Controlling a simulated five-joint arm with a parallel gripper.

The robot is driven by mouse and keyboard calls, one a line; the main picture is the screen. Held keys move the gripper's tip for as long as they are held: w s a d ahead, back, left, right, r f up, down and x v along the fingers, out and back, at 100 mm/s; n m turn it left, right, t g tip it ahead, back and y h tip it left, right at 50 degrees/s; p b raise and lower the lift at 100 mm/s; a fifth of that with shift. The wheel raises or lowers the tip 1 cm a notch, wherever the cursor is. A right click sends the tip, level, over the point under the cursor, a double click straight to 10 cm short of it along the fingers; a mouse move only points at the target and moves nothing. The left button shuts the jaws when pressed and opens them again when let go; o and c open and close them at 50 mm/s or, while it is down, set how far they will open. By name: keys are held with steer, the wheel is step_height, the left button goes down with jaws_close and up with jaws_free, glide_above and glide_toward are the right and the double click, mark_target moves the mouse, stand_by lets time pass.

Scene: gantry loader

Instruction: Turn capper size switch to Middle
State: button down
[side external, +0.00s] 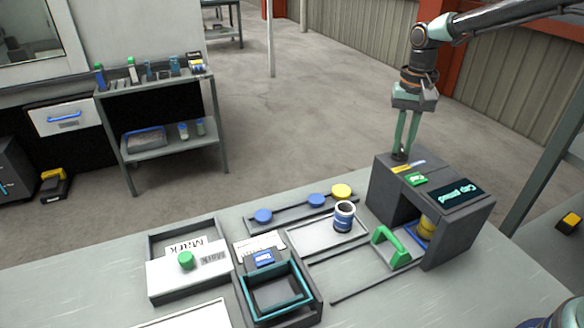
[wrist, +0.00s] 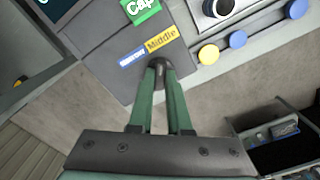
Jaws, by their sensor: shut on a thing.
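The capper (side external: 385,190) is a dark grey box at the right of the bench in the side view; its top also shows in the wrist view (wrist: 105,45). The size switch (wrist: 160,66) is a small dark knob near the top's edge. A yellow "Middle" label (wrist: 162,39) and a blue label (wrist: 131,56), its text too small to read surely, lie beside it. My gripper (wrist: 160,70) has green fingers and is shut on the switch, pointing down at it in the side view (side external: 400,153). The fingers partly hide the knob, and I cannot tell which label it points to.
A green "Cap" button (side external: 415,179) and a lit screen (side external: 458,192) are on the capper top. A green handle (side external: 395,247) stands at its front. A blue-banded jar (side external: 344,216) stands on a tray, with blue and yellow discs behind.

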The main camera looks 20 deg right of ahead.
mark_target(402, 148)
steer(key=shift+r, duration=0.1)
steer(key=c, duration=0.9)
jaws_free()
steer(key=shift+o, duration=0.2)
step_height(402, 148, up, 12)
steer(key=s+f+n+t, duration=0.3)
steer(key=s+n+t, duration=0.2)
steer(key=s, duration=1.1)
steer(key=shift+d+f+n+t, duration=0.2)
steer(key=shift+n+t, duration=0.1)
steer(key=shift+n, duration=0.8)
